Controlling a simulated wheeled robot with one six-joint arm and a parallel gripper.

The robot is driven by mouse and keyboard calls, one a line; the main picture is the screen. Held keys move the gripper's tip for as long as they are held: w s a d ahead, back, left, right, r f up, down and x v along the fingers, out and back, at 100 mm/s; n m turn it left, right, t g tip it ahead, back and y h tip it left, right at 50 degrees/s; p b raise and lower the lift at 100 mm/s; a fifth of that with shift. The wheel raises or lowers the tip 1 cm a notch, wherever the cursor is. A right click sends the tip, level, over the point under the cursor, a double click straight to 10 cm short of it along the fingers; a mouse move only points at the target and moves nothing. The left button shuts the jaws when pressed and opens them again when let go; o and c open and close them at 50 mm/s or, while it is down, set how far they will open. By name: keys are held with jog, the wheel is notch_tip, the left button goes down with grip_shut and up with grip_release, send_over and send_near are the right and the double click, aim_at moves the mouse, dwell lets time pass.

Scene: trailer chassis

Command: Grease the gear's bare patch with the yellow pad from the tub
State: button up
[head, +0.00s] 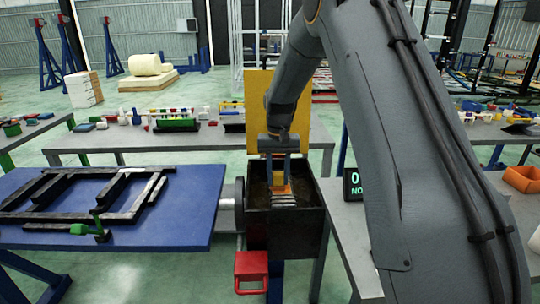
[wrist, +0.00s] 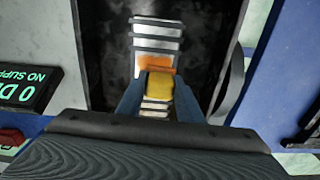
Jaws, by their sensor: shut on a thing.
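My gripper (head: 284,180) reaches down into an open dark box (head: 312,215). It is shut on the yellow pad (wrist: 159,92), which sits between the fingertips in the wrist view. Below the pad is a gear with silver teeth (wrist: 156,30); its teeth also show in the head view (head: 285,202). An orange patch (wrist: 154,62) lies across the gear just beyond the pad. I cannot tell whether the pad touches the gear. The pad and fingers hide part of the gear. I cannot make out the grease tub.
The box's raised yellow lid (head: 262,105) stands behind my gripper. A blue table (head: 180,225) with a black frame (head: 150,195) is left of the box. A red step-like block (head: 251,270) is in front. A green-lettered display (head: 353,185) stands at right.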

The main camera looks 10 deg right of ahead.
jog(key=shift+w+a+r, duration=0.1)
jog(key=shift+a, duration=0.5)
jog(key=shift+w+a+r, duration=0.1)
jog(key=shift+a, duration=0.45)
notch_tip(320, 180, up, 8)
jog(key=p, duration=0.4)
jog(key=shift+f, duration=0.15)
jog(key=shift+d, duration=0.1)
